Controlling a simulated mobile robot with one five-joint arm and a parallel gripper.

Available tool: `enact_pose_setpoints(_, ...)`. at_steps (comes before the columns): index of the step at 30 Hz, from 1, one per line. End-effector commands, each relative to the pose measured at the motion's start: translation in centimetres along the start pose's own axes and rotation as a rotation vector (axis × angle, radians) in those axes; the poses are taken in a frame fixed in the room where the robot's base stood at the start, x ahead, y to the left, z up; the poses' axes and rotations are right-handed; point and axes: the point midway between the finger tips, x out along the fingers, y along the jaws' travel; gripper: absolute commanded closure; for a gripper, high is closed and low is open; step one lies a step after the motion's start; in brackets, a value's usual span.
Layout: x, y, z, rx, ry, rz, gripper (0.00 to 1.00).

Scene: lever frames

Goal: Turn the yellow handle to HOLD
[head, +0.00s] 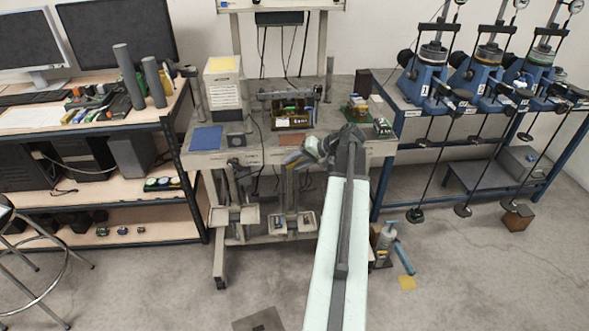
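No yellow handle can be made out clearly, and no HOLD marking can be read. Three blue lever frames stand on the right bench. The middle lever frame (478,75) has a yellow band (488,52) near its top; I cannot tell whether this is a handle. The left lever frame (424,78) and the right lever frame (530,72) stand either side, with black knobs and hanging rods. My gripper (303,157) is at the front edge of the middle table, left of and apart from these frames. Its fingers are too small and dark to tell open from shut.
The middle table (262,157) holds a box stack (224,85), a blue mat (206,138) and small parts. The blue-legged right bench (395,100) has weights hanging in front. Open floor lies at front right.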

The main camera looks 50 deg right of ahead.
Motion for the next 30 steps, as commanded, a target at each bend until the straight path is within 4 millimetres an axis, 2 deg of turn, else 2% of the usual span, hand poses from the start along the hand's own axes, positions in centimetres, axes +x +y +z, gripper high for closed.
enact_pose_setpoints(7,0.25,-0.10,-0.02,0.001,0.000,0.000,0.64)
enact_pose_setpoints(11,0.26,-0.12,-0.01,0.000,0.000,0.000,1.00)
enact_pose_setpoints(14,0.44,-0.47,0.48,-0.002,-0.002,-0.001,1.00)
enact_pose_setpoints(22,0.27,-0.49,0.11,-0.016,-0.006,0.033,1.00)
enact_pose_setpoints(30,0.12,-0.84,0.11,-0.079,-0.007,0.184,1.00)
